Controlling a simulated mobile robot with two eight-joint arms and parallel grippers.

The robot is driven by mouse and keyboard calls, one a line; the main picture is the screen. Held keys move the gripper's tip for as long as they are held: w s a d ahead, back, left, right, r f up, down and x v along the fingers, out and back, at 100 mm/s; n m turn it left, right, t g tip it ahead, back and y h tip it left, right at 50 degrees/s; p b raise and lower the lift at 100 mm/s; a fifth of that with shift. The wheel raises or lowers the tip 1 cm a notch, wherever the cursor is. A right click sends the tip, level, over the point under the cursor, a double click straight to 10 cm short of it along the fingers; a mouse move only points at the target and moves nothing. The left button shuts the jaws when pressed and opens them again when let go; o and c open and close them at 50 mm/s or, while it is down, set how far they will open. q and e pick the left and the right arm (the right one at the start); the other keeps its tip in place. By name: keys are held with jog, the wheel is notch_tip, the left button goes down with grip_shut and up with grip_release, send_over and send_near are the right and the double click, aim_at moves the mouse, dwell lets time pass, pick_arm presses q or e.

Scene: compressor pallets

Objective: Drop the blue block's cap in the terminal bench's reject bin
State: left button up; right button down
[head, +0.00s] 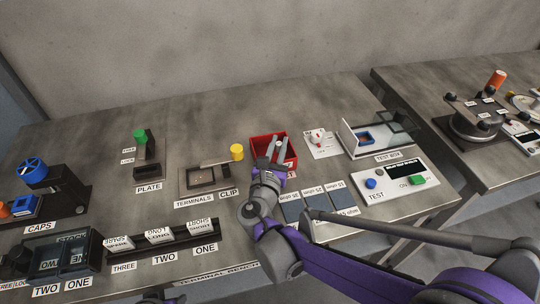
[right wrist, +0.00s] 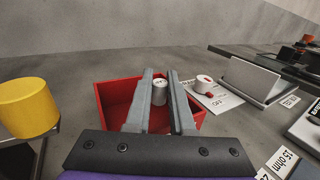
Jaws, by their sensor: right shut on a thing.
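My right gripper (head: 278,146) is over the red reject bin (head: 287,146) at the back middle of the terminal bench. In the right wrist view, its two grey fingers (right wrist: 160,85) are shut on a small whitish-grey cap (right wrist: 160,91) with dark marks on its top. The cap is above the bin opening, inside the outline of the bin's red walls (right wrist: 108,103). A blue block (head: 367,138) sits in the test box at the right. Only a dark and purple bit of my left arm shows at the bottom edge of the head view; its fingers are not visible.
A yellow cylinder (head: 237,152) stands left of the bin. A white card (head: 322,143) with a white and red part lies to its right. Labelled ohm trays (head: 315,198) lie in front, near the test panel (head: 396,184). Another bench (head: 440,90) stands at the right.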

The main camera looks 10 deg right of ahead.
jog(key=c, duration=0.7)
grip_release()
jog(key=p+v, duration=0.1)
jog(key=v, duration=1)
